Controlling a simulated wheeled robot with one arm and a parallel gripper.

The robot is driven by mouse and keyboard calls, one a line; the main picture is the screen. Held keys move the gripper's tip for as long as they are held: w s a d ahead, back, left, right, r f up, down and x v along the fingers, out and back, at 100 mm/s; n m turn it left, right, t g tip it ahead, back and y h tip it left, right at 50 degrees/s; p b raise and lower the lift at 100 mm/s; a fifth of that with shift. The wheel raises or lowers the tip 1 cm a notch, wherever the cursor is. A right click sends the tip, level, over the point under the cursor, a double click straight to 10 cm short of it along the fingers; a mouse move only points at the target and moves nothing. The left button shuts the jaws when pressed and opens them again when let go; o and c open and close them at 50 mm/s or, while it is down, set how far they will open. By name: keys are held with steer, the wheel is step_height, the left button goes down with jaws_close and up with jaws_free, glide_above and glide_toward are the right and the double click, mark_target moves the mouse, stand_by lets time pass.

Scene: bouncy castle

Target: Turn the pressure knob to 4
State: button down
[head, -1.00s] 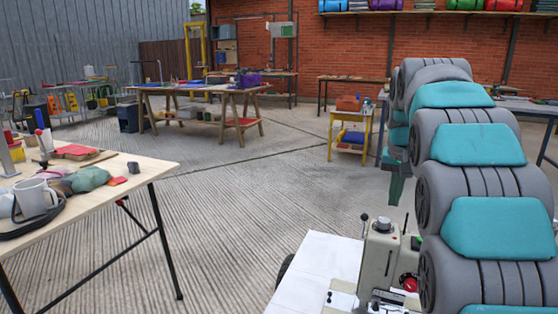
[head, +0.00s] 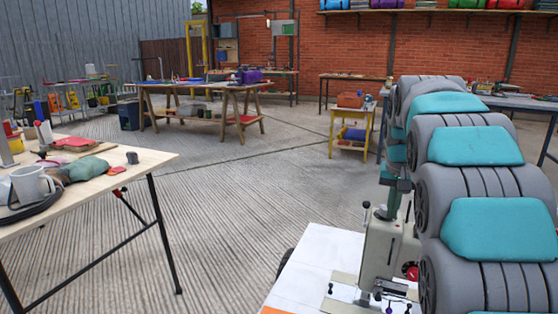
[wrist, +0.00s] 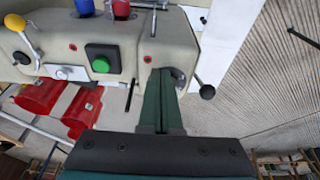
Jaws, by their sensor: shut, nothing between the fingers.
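A cream machine (head: 378,248) stands at the lower right in the head view, on a white table. In the wrist view its body (wrist: 115,45) fills the upper left, with a green button (wrist: 101,58). A grey round part (wrist: 179,77), perhaps the pressure knob, shows partly behind my fingertips at the machine's end. Its numbers and pointer cannot be read. My gripper (wrist: 160,78) is shut and empty, its dark green fingers close against or over this part; contact cannot be told. In the head view my gripper (head: 397,186) is above the machine's top, and the knob is hidden.
A lever with a black ball (wrist: 207,91) sticks out close to my fingers. A yellow ball lever (wrist: 14,22) and red cylinders (wrist: 82,110) are on the left. A workbench (head: 120,178) with a mug (head: 32,185) stands left, with open floor between.

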steer(key=shift+w, duration=0.3)
stand_by(0.5)
steer(key=shift+w+a+p, duration=0.1)
steer(key=shift+a+p, duration=0.45)
steer(key=shift+a, duration=0.15)
steer(key=shift+w+a, duration=0.25)
steer(key=shift+w+p, duration=0.1)
steer(key=shift+p, duration=0.2)
stand_by(0.4)
steer(key=shift+a, duration=0.15)
steer(key=shift+s+a, duration=0.15)
steer(key=shift+s, duration=0.15)
steer(key=w+p+v, duration=0.1)
steer(key=p+v, duration=0.2)
steer(key=v, duration=0.3)
steer(key=shift+d, duration=0.2)
steer(key=shift+w+r, duration=0.1)
